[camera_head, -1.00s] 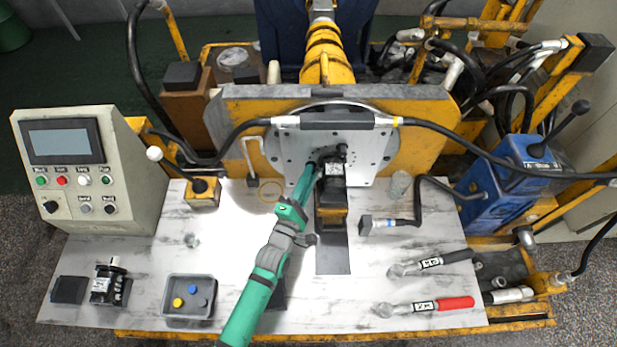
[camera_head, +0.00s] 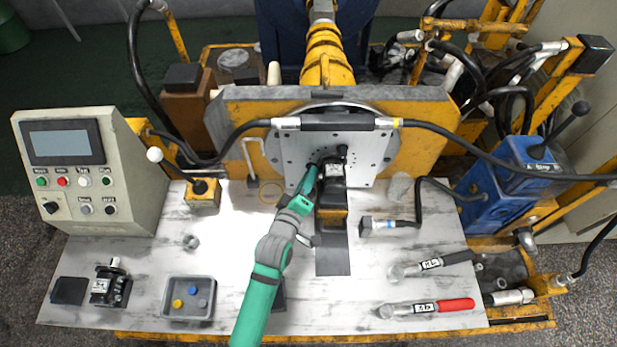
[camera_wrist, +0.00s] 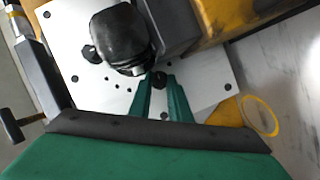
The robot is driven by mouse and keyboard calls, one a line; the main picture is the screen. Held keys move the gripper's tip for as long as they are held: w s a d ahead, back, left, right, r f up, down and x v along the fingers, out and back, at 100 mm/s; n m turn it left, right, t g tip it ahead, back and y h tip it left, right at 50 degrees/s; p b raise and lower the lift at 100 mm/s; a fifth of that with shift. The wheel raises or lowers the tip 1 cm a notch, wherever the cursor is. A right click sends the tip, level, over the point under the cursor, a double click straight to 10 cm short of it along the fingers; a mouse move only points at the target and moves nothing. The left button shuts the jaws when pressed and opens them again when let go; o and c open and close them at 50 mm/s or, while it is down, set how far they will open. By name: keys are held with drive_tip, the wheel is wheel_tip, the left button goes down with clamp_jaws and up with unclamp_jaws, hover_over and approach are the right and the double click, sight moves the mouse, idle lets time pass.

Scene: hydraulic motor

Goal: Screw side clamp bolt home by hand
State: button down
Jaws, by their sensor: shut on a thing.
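My green gripper (camera_head: 316,166) reaches up to the left side of the black hydraulic motor (camera_head: 331,191), which is set against the grey drilled plate (camera_head: 291,152). In the wrist view, the two green fingertips (camera_wrist: 162,86) are shut on a small dark bolt head (camera_wrist: 159,77) beside the black motor body (camera_wrist: 124,38). The bolt lies close to the plate face (camera_wrist: 205,85). How deep it sits in its hole is hidden by the fingers and head.
A grey tray (camera_head: 188,317) with coloured caps and a small motor (camera_head: 110,284) are at left. A control box (camera_head: 88,172) stands behind them.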

drive_tip(key=shift+m, duration=0.4)
drive_tip(key=c, duration=1.9)
unclamp_jaws()
drive_tip(key=v, duration=1)
drive_tip(key=shift+s+r, duration=0.3)
drive_tip(key=shift+s, duration=0.1)
